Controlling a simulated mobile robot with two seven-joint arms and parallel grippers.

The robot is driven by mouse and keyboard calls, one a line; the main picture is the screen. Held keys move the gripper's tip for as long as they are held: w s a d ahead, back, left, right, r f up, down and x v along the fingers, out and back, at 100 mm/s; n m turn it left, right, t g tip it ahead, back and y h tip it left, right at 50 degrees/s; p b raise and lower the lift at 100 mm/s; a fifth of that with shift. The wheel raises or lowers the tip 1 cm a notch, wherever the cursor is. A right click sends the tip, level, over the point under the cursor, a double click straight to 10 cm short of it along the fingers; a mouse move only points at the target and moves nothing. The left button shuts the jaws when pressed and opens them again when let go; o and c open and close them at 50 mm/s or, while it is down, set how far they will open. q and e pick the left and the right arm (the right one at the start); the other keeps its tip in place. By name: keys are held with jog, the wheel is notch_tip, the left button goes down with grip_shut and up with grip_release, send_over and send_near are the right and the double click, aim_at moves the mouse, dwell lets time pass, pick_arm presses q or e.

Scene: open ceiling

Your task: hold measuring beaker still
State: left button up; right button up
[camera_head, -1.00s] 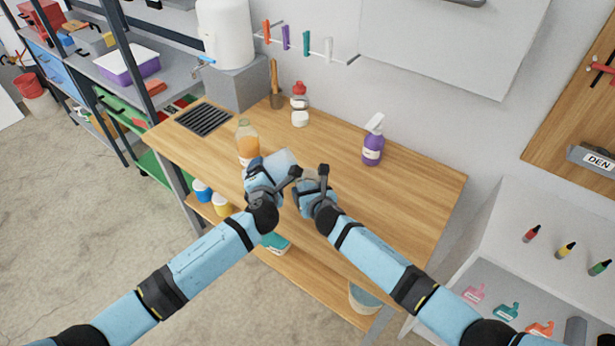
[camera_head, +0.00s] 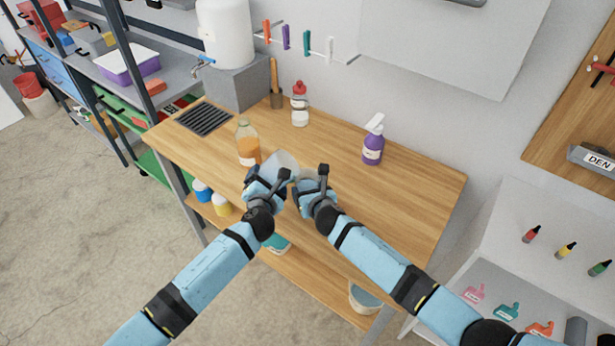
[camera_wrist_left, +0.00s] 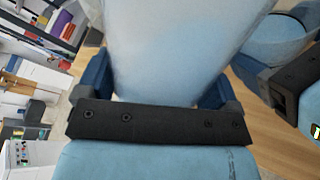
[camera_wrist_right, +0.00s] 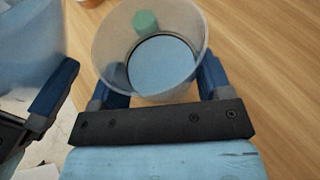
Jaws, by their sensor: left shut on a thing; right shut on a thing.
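A clear, round beaker (camera_wrist_right: 108,50) is between the fingers of my right gripper (camera_wrist_right: 157,88). Its open rim and a pale blue round area inside show in the right wrist view. My right gripper (camera_head: 312,182) is shut on it above the workbench. My left gripper (camera_head: 270,180) is shut on a pale translucent container (camera_head: 285,161), which looks tilted toward the beaker. This container fills the middle of the left wrist view (camera_wrist_left: 180,45), where the beaker (camera_wrist_left: 277,40) shows at right. The two vessels are close together; I cannot tell whether they touch.
The wooden workbench (camera_head: 400,205) is clear at right. A bottle with orange contents (camera_head: 247,145) stands just left of my grippers. A red-capped bottle (camera_head: 300,108) and a purple spray bottle (camera_head: 373,147) stand farther back. A green block (camera_wrist_right: 145,21) appears through the beaker.

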pick_arm(q)
jog(key=shift+d+r+n, duration=0.1)
jog(key=shift+n, duration=0.3)
pick_arm(e)
jog(key=shift+s, duration=0.1)
pick_arm(q)
jog(key=shift+w+f+n+h, duration=0.1)
jog(key=shift+f+n+h, duration=0.2)
jog(key=shift+f, duration=0.1)
jog(key=shift+a+f+n+t, duration=0.2)
jog(key=shift+f+n, duration=0.1)
jog(key=shift+f, duration=0.25)
jog(key=shift+a+f+n+t, duration=0.2)
jog(key=shift+f+n, duration=0.1)
jog(key=shift+f, duration=0.2)
jog(key=shift+a+f+h, duration=0.15)
jog(key=shift+f+h, duration=0.05)
jog(key=shift+h, duration=0.1)
jog(key=shift+s+a+f+n+t, duration=0.1)
jog(key=shift+a+f+n+t, duration=0.15)
jog(key=shift+n, duration=0.55)
jog(key=shift+s+a+f+n+t, duration=0.1)
jog(key=shift+a+n+t, duration=0.25)
jog(key=shift+n, duration=0.45)
jog(key=shift+a+f+n+h, duration=0.15)
jog(key=shift+f+n+h, duration=0.2)
jog(key=shift+n, duration=0.65)
pick_arm(e)
jog(key=o, duration=1)
jog(key=shift+c, duration=0.2)
